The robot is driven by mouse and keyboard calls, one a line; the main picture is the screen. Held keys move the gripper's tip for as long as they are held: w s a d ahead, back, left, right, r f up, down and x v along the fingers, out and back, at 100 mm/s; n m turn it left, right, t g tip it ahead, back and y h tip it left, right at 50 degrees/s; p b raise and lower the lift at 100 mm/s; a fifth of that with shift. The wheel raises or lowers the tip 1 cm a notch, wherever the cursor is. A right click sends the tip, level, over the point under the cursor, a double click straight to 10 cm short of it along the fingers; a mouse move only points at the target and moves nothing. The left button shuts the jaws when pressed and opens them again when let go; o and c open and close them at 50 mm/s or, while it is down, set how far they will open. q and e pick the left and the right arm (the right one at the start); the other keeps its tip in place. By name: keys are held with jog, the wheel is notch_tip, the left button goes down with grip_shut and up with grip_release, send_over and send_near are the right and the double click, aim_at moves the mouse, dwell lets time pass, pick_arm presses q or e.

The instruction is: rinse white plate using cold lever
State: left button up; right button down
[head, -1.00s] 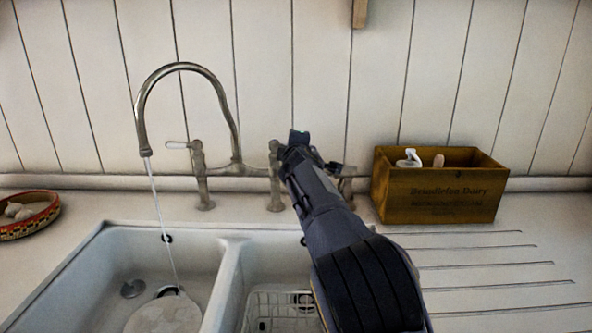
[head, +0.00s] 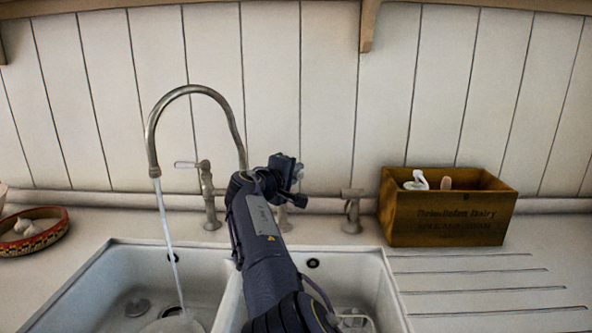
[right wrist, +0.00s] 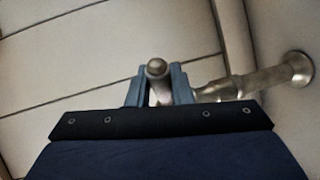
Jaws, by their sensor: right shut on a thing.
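The white plate (head: 172,326) lies in the left sink basin, cut off by the bottom edge of the head view. Water from the curved tap spout (head: 153,150) falls onto it. My right gripper (head: 290,170) is at the tap, in front of the wall. In the right wrist view its fingers are shut on a tap lever with a round metal tip (right wrist: 156,68), which I take to be the cold lever; my gripper hides it in the head view. The other lever (head: 187,164), with a white handle, is free at the left. My left gripper is not in view.
A wooden crate (head: 448,226) with a white pump bottle stands right of the tap. A patterned bowl (head: 34,232) is at the far left. The grooved drainboard (head: 470,280) is clear. My right arm crosses over the sink divider.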

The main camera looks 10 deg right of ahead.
dwell(0.3)
jog(key=c, duration=1.3)
grip_release()
jog(key=b+v, duration=0.1)
jog(key=v, duration=0.6)
jog(key=shift+s+a, duration=0.25)
